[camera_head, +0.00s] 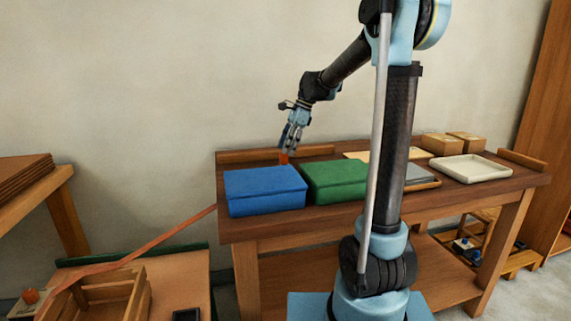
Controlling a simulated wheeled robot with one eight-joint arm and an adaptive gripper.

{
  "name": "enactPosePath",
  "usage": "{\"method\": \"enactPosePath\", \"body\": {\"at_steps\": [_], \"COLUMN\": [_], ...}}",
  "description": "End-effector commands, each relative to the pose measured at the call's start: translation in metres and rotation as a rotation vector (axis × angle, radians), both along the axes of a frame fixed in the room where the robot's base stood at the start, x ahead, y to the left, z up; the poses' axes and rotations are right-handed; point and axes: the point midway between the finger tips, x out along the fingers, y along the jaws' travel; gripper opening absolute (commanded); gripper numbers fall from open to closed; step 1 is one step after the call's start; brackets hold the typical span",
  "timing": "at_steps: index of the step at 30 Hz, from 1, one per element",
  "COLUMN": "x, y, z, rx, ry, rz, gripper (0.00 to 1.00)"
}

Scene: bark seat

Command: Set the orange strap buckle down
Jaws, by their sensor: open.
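The orange strap buckle (284,157) is a small orange piece at the back of the wooden workbench, just behind the blue box. Its lower part is hidden by the box, so I cannot tell whether it rests on the bench top. My gripper (288,150) points down directly over it, with the fingertips at its upper end. The jaws are open; whether a finger touches the buckle is too small to tell.
A blue box (265,190) and a green box (336,180) stand in front of the buckle. A white tray (470,168) and cardboard boxes (442,144) are at right. An orange-brown strap (150,245) slopes from the bench to a low table with a wooden crate (110,295).

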Motion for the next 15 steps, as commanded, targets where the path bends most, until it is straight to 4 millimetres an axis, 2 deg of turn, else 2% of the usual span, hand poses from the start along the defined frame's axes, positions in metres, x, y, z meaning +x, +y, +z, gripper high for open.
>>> {"method": "enactPosePath", "body": {"at_steps": [7,15], "x": [-0.003,-0.004], "y": [0.010,0.012], "z": [-0.030,-0.037], "rx": [0.000,0.000], "ry": [0.000,-0.001], "rz": [0.001,0.000], "gripper": [0.45,0.45]}}
